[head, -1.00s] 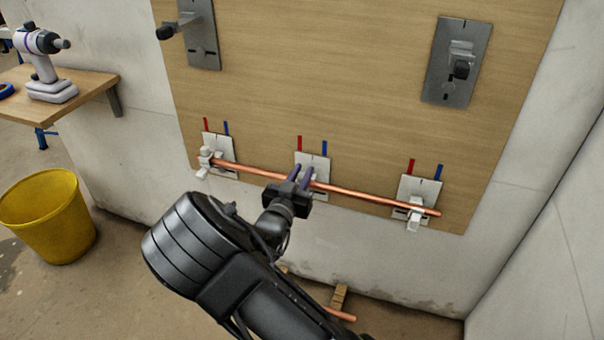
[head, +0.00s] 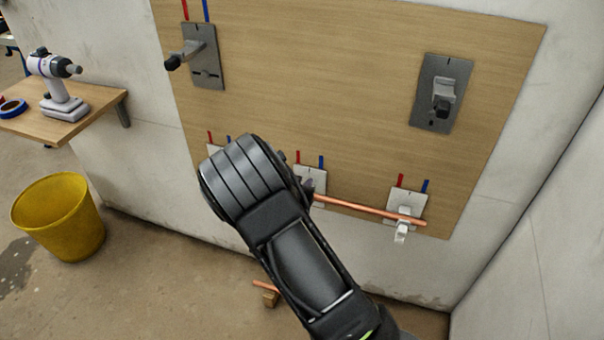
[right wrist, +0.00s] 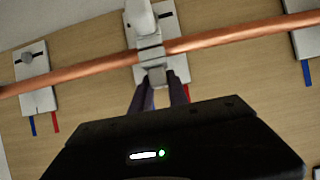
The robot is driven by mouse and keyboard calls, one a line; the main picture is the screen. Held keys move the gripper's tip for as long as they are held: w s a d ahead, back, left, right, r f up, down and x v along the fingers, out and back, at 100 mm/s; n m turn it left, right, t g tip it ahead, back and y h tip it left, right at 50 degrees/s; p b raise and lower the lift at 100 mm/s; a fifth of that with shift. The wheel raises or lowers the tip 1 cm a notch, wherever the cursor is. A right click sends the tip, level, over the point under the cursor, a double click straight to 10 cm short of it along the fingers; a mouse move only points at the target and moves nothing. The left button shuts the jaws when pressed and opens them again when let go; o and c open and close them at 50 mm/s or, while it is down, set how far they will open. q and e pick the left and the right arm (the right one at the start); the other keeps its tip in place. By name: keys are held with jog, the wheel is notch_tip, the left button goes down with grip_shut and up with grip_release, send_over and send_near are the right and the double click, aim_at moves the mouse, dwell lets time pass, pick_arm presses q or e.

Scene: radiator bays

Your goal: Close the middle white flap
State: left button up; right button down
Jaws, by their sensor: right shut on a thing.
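The middle white bracket (head: 311,181) sits on the wooden board, partly behind my right arm. In the right wrist view its plate (right wrist: 174,70) is crossed by the copper pipe (right wrist: 230,38). The middle white flap (right wrist: 149,42) appears to lie across the pipe there. My right gripper (right wrist: 160,90) is shut on the flap's end, one dark finger on each side of it. In the head view the arm hides most of this gripper, and only a bit of a fingertip shows by the bracket. My left gripper is not in view.
The right white bracket (head: 404,204) holds the pipe's right end, with its flap (head: 401,234) hanging low. The left bracket (head: 214,152) is mostly behind my arm. Two grey metal plates (head: 205,70) (head: 428,105) with projecting arms are above. A yellow bucket (head: 58,225) stands left.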

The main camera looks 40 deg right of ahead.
jog(key=shift+d, duration=0.1)
dwell(0.4)
jog(key=c, duration=1.3)
grip_release()
jog(key=p+v, duration=0.2)
jog(key=v, duration=0.5)
jog(key=shift+a+r, duration=0.25)
jog(key=shift+r, duration=0.05)
